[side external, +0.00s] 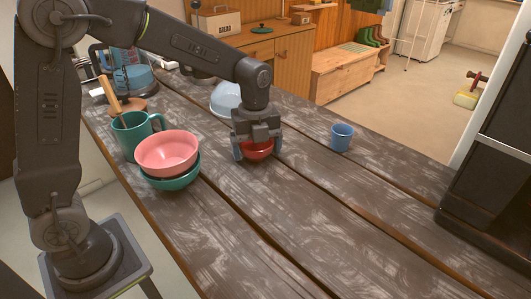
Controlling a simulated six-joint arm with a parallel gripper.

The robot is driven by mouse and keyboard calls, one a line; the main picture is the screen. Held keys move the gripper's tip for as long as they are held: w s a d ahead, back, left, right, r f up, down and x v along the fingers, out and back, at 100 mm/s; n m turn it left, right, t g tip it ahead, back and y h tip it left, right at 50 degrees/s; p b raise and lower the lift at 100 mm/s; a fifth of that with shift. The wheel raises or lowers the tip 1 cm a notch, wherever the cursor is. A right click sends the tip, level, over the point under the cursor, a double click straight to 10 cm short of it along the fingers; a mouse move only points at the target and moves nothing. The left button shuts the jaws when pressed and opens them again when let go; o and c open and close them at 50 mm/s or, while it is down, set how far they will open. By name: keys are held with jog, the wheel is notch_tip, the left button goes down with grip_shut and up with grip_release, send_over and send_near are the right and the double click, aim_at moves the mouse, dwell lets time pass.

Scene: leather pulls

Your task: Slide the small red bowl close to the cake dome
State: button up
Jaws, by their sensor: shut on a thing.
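The small red bowl (257,152) sits on the wooden table, between the fingers of my gripper (257,149). My gripper points down and is shut on it. The fingers and the gripper body hide part of the bowl. A light blue rounded thing (222,97), which looks like the cake dome, stands behind my gripper, a little up and left of the bowl. My gripper and arm hide its right part. A gap shows between it and the red bowl, though its size is hard to judge.
Left of my gripper, a pink bowl (166,150) rests in a teal bowl (176,182), beside a green mug (133,130). A small blue cup (342,136) stands to the right. The plank table (330,220) is clear in front. A black appliance (495,185) is at the far right.

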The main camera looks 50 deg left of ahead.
jog(key=shift+a, duration=3.45)
jog(key=o, duration=0.8)
notch_tip(320, 180, up, 14)
jog(key=shift+f, duration=0.1)
